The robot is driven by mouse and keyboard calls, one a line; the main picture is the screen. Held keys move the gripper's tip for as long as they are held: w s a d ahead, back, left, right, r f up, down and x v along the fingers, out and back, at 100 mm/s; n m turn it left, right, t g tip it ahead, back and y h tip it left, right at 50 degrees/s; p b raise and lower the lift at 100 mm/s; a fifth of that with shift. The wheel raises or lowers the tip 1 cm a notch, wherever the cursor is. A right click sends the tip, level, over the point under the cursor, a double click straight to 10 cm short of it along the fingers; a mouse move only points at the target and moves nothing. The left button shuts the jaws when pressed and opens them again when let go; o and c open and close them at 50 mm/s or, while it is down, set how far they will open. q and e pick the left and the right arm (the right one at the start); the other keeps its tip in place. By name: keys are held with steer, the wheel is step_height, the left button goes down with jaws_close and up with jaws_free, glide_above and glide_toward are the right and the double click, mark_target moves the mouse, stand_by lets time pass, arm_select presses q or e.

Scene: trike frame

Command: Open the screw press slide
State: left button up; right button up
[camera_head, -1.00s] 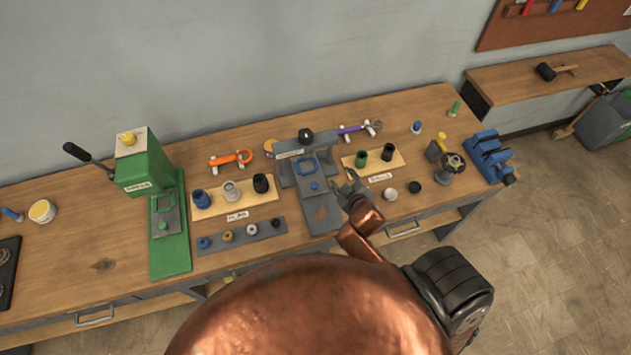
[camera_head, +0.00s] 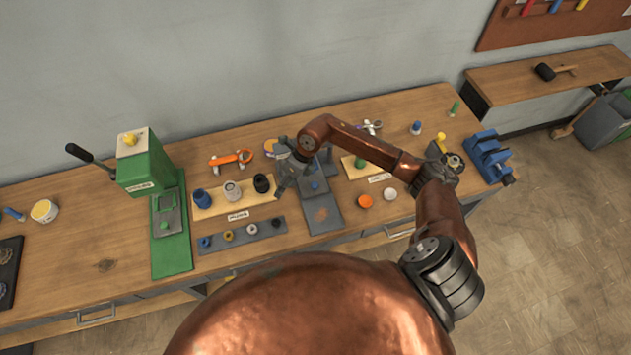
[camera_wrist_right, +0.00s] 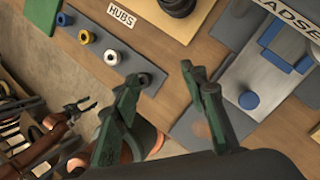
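The grey screw press (camera_head: 323,215) stands at the middle of the bench. Its sliding plate has a blue frame and a blue disc (camera_wrist_right: 248,100), and the disc also shows in the head view (camera_head: 315,186). My right arm crosses over the press and hides its top and knob in the head view. My right gripper (camera_head: 285,182) points down just left of the press. In the right wrist view the gripper (camera_wrist_right: 166,75) has its fingers apart with nothing between them, and the right finger is close to the plate's left edge. My left gripper is not in view.
Left of the press lie a wooden block with cups (camera_head: 232,190) and a grey hub strip (camera_head: 240,236) with small rings. A green press (camera_head: 168,220) stands further left. An orange disc (camera_head: 365,201) and a white disc (camera_head: 390,194) lie to the right. A blue vise (camera_head: 490,155) is at the right end.

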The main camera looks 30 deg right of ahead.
mark_target(315, 184)
steer(key=d+h, duration=0.1)
steer(key=d, duration=0.2)
steer(key=d+g+h, duration=0.1)
steer(key=d+h, duration=0.1)
steer(key=d, duration=0.2)
steer(key=d+h, duration=0.1)
steer(key=d, duration=0.3)
steer(key=shift+d+f, duration=0.1)
steer(key=shift+d, duration=0.15)
steer(key=shift+d+f+h, duration=0.15)
steer(key=shift+d+h, duration=0.15)
step_height(315, 184, down, 7)
steer(key=shift+f+p, duration=0.2)
steer(key=shift+p, duration=0.7)
steer(key=shift+c, duration=0.5)
jaws_close()
steer(key=shift+d, duration=0.1)
